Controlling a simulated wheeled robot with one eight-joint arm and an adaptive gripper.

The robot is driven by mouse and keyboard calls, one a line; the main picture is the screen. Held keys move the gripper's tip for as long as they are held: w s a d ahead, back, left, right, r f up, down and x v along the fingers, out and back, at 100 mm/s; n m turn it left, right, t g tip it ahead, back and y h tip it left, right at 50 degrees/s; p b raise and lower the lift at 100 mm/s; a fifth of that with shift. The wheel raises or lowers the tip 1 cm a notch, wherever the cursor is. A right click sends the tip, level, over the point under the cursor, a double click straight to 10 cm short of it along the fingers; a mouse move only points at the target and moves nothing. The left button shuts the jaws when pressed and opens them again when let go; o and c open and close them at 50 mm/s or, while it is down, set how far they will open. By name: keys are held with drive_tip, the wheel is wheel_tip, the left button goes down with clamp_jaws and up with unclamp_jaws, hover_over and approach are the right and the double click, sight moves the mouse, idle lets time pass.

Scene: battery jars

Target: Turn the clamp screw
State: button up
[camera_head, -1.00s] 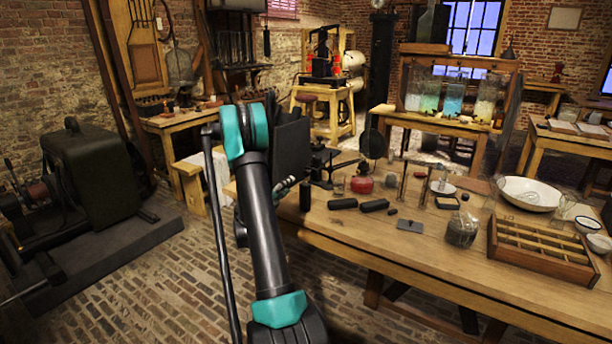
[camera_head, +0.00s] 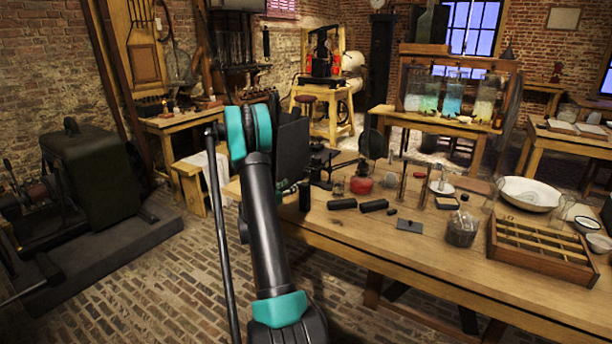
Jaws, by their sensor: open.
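A small dark metal fixture (camera_head: 321,166) stands at the left end of the long wooden workbench (camera_head: 430,255). It may be the clamp, but it is too small and dark for me to make out its screw. My black and teal arm (camera_head: 265,225) rises in front of the bench's left end. My gripper cannot be made out; the arm hides the area behind it. A small grey and dark part (camera_head: 284,187) shows just right of the arm, and I cannot tell what it belongs to. A dark upright panel (camera_head: 292,150) stands just beyond the arm.
Close to the fixture are a black upright block (camera_head: 305,197), a red round vessel (camera_head: 361,184) and black rods (camera_head: 374,206). A glass jar (camera_head: 462,229), white bowl (camera_head: 530,194) and divided wooden tray (camera_head: 540,252) are farther right. Brick floor is open left of the bench.

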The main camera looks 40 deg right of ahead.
sight(305, 175)
drive_tip(key=x, duration=1.2)
drive_tip(key=shift+w+d, duration=0.2)
drive_tip(key=shift+d, duration=0.1)
